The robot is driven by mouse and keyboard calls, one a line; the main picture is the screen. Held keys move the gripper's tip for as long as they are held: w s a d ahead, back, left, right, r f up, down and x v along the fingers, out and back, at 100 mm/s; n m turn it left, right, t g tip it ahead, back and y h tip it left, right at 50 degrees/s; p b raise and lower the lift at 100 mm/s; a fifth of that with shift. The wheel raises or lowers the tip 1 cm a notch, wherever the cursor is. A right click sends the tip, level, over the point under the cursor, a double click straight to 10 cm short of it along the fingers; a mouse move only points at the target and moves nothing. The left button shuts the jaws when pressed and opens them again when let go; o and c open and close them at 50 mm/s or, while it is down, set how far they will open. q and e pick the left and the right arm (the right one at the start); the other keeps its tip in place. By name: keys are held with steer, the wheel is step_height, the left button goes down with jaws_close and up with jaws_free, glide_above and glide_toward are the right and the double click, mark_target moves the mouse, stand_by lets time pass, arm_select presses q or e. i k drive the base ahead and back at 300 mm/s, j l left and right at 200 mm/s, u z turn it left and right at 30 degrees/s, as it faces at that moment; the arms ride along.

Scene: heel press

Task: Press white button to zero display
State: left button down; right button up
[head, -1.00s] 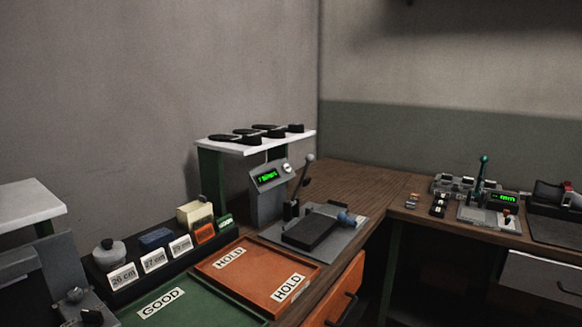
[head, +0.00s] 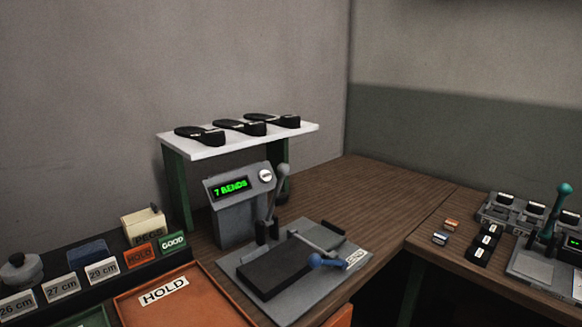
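The white button (head: 265,176) is a round knob on the upper right of a grey display box. The green display (head: 231,187) left of it reads "7 BENDS". The grey box (head: 236,222) stands on the wooden bench, partly under a white shelf. Just right of it a grey-knobbed lever (head: 279,190) rises upright. In front lies a grey press plate (head: 340,273) with a black block (head: 276,269) and a blue-knobbed lever (head: 327,261). Neither of my grippers shows in the head view.
The white shelf (head: 172,151) holds several black soles above the box. An orange HOLD tray (head: 205,294) and a row of size-labelled holders are at the left front. A second station with a teal lever (head: 553,211) is at right. Bare bench (head: 365,196) lies behind the press.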

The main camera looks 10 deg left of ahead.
mark_target(264, 176)
steer(key=i+l, duration=0.4)
steer(key=l, duration=0.15)
steer(key=i+l+u, duration=0.1)
steer(key=i+l, duration=0.35)
steer(key=k+l, duration=0.05)
steer(key=l, duration=0.05)
